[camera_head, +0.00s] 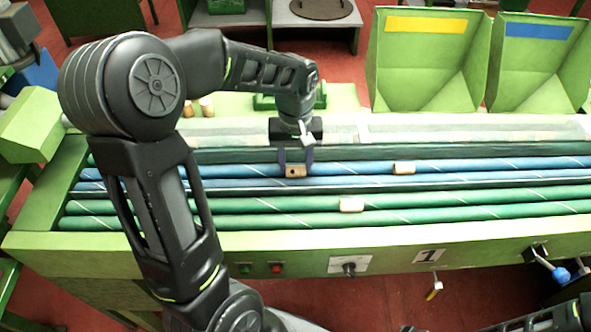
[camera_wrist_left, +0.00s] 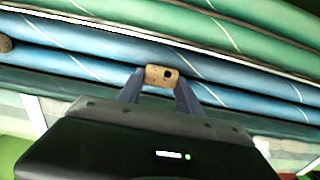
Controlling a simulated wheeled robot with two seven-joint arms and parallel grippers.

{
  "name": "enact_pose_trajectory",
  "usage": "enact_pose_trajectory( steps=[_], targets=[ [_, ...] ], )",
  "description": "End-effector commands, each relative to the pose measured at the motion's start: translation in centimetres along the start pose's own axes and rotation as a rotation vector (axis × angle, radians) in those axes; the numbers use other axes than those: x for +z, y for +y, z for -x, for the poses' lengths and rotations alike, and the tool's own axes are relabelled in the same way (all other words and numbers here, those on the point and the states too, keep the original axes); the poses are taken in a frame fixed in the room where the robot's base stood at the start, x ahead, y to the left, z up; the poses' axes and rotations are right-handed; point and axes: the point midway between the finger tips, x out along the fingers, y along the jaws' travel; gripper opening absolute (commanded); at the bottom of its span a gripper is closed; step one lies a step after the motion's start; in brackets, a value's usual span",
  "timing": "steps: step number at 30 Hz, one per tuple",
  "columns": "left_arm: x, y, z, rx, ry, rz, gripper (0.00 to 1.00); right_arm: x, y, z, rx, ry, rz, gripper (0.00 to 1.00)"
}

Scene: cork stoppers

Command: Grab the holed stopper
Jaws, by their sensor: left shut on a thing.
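The holed stopper (camera_head: 295,171) is a short tan cork with a dark hole in its side. It sits at the blue rollers, between the fingers of my left gripper (camera_head: 296,165). In the left wrist view the stopper (camera_wrist_left: 160,75) lies across the tips of my left gripper (camera_wrist_left: 160,84), with the dark hole showing. The left gripper is shut on it. Whether the cork still touches the rollers I cannot tell. My right gripper does not show clearly; only dark parts of mine appear at the bottom right.
Another cork (camera_head: 403,167) lies on the blue rollers (camera_head: 500,166) to the right. One more cork (camera_head: 351,205) lies on the green rollers (camera_head: 450,197). Two green bins, with a yellow label (camera_head: 426,25) and a blue label (camera_head: 539,30), stand at the back right.

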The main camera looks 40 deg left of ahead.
Motion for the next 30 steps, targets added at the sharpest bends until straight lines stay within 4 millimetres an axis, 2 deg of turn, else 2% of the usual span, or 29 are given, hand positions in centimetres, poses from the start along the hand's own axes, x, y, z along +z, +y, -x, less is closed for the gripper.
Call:
enact_pose_trajectory(
  steps=[6,10,24,30],
  targets=[
    [0.0,0.0,0.1,0.0,0.001,0.0,0.05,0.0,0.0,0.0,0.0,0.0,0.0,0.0],
    [-0.1,0.0,1.1,0.002,0.003,0.001,0.05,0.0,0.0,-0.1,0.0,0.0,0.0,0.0],
    [-0.1,0.1,9.1,0.002,0.003,0.0,0.05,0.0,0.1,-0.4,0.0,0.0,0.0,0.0],
    [0.0,0.0,10.1,0.0,0.0,0.0,0.05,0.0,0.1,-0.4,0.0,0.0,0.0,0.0]
  ],
)
